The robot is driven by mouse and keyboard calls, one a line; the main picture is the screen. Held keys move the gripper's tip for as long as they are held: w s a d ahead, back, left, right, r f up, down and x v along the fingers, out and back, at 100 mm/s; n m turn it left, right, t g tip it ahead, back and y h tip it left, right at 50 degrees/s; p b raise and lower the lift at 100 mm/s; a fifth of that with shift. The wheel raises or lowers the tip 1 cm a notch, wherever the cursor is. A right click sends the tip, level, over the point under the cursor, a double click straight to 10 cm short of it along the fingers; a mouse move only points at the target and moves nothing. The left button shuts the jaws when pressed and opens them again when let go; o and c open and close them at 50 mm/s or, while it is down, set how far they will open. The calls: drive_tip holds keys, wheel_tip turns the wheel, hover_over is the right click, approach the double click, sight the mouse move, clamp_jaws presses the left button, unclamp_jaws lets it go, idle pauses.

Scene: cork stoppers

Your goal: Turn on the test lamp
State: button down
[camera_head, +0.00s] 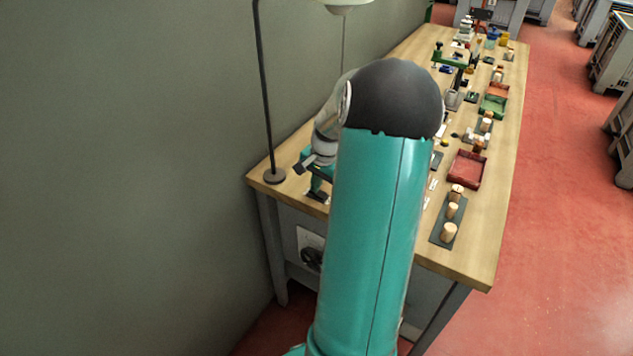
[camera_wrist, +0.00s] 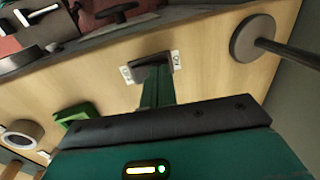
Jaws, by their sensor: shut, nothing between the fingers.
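The test lamp stands at the near left end of the workbench, with a round dark base (camera_head: 274,176), a thin black pole (camera_head: 263,85) and a pale shade (camera_head: 346,4) cut off by the top edge. I cannot tell whether it is lit. In the wrist view its base (camera_wrist: 252,38) is at the upper right. My gripper (camera_wrist: 152,66) is shut and empty, its tips low over the bench beside the base. Small white marked labels (camera_wrist: 126,75) (camera_wrist: 177,60) flank the tips; whatever lies between is hidden. The gripper (camera_head: 317,194) also shows in the head view, partly behind my arm.
The bench (camera_head: 485,225) holds a dark strip with corks (camera_head: 434,237), a red tray (camera_head: 467,182) and a green tray (camera_head: 493,105). A grey wall (camera_head: 130,150) borders the left. A green object (camera_wrist: 75,113) lies left of my gripper in the wrist view.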

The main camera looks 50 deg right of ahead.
drive_tip(key=shift+w+a+f+g, duration=0.1)
drive_tip(key=shift+w+f+g, duration=0.2)
drive_tip(key=shift+g, duration=0.1)
drive_tip(key=shift+s+f, duration=0.1)
drive_tip(key=shift+s, duration=0.2)
drive_tip(key=shift+s, duration=0.15)
drive_tip(key=shift+s+f, duration=0.1)
drive_tip(key=shift+s, duration=0.6)
